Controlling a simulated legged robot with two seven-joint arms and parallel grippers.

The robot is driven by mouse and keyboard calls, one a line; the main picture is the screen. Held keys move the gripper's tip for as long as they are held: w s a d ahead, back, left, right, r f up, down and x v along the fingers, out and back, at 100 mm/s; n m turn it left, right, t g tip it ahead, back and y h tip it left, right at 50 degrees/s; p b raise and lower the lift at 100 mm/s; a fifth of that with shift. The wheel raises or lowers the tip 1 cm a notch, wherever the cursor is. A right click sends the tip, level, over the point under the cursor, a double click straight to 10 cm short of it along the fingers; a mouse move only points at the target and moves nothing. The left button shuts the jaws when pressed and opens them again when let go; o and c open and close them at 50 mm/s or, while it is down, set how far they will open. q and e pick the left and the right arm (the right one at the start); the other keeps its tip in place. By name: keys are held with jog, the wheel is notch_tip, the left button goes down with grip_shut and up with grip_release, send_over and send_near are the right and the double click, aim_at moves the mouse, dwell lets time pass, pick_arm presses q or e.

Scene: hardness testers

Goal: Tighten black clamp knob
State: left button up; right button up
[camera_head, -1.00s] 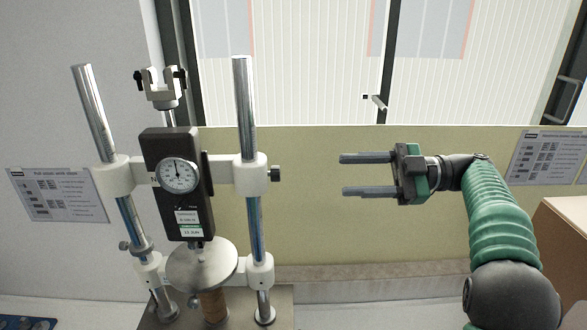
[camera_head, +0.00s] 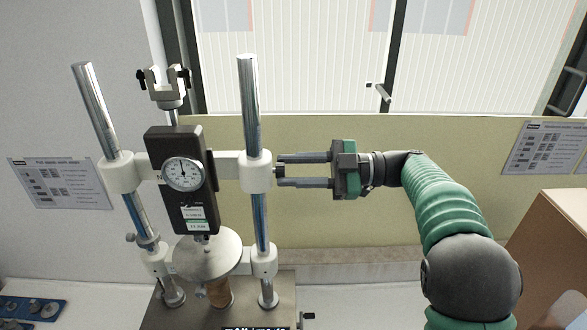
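The hardness tester stand has a dark gauge body (camera_head: 183,205) with a round dial between two chrome columns. The small black clamp knob (camera_head: 279,171) sticks out of the right side of the upper white collar (camera_head: 256,175) on the right column. My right gripper (camera_head: 281,170) comes in level from the right, one finger above the knob and one below it. The fingertips reach close to the collar. The finger gap is little wider than the knob, and I cannot tell whether they touch it. My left gripper is not in view.
A round metal plate (camera_head: 208,254) sits low on the stand, above the metal base (camera_head: 185,315). A blue tray (camera_head: 32,309) with small parts lies at the lower left. A brown box (camera_head: 553,240) stands at the right. The wall is behind.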

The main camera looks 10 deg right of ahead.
jog(key=shift+a, duration=0.1)
jog(key=shift+c, duration=1.1)
jog(key=shift+s+r, duration=0.1)
grip_shut()
jog(key=shift+r+n+b, duration=0.1)
jog(key=shift+n+b, duration=0.5)
jog(key=shift+b, duration=0.5)
jog(key=o, duration=0.6)
grip_release()
jog(key=shift+o, duration=0.4)
jog(key=shift+s+d, duration=0.15)
jog(key=shift+d, duration=0.1)
jog(key=shift+d, duration=0.1)
